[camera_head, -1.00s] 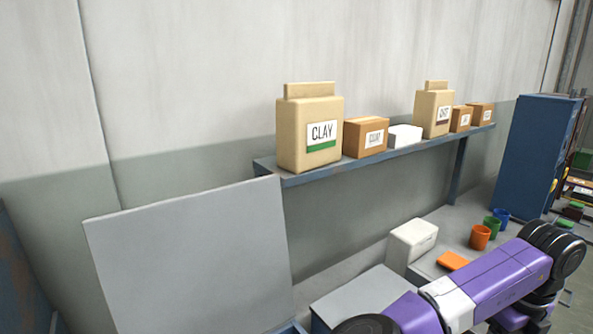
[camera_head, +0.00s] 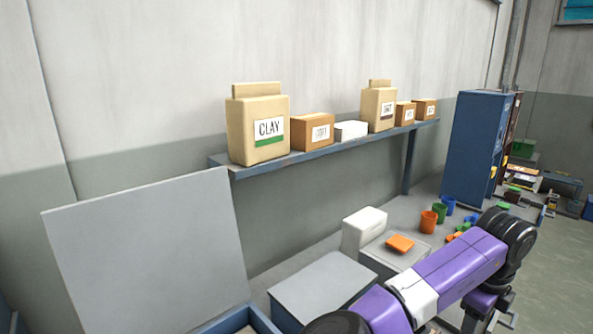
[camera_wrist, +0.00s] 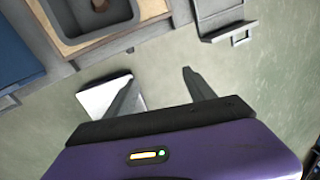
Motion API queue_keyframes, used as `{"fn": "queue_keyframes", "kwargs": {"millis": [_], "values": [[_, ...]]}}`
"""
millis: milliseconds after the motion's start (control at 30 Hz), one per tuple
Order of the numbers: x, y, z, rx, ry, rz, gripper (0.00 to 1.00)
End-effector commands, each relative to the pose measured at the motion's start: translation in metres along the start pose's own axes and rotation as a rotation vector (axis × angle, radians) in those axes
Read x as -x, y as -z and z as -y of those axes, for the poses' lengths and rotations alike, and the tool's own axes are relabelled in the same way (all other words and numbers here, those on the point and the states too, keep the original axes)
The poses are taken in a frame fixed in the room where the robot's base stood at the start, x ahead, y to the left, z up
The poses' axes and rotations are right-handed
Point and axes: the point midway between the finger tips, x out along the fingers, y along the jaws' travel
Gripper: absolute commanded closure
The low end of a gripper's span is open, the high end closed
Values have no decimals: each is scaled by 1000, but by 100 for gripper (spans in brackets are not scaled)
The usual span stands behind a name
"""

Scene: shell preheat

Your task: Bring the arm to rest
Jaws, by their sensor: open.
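My purple and black arm reaches across the lower right of the head view. My gripper (camera_wrist: 158,88) shows in the wrist view with its two dark fingers spread apart and nothing between them. Behind the left finger is a white flat thing (camera_wrist: 98,97), lower down and apart from what I can tell. Green floor (camera_wrist: 235,90) lies below the fingers. The gripper's fingers are not clear in the head view.
A shelf (camera_head: 330,142) holds clay bags and boxes. Below are a white box (camera_head: 362,229), an orange block (camera_head: 400,243), coloured cups (camera_head: 428,222) and a raised grey lid (camera_head: 150,262). A blue cabinet (camera_head: 474,145) stands beyond. A tray with a basin (camera_wrist: 95,15) is near the gripper.

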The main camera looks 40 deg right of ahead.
Motion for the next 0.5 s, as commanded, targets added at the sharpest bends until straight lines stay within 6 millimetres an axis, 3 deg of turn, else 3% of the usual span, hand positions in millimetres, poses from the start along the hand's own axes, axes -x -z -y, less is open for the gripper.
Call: {"fn": "queue_keyframes", "kwargs": {"millis": [267, 367, 500], "values": [[29, 2, 74, 220, 341, -26, 37], [48, 6, 106, 330, 505, -80, 37], [88, 6, 144, 516, 766, -198, 37]]}}
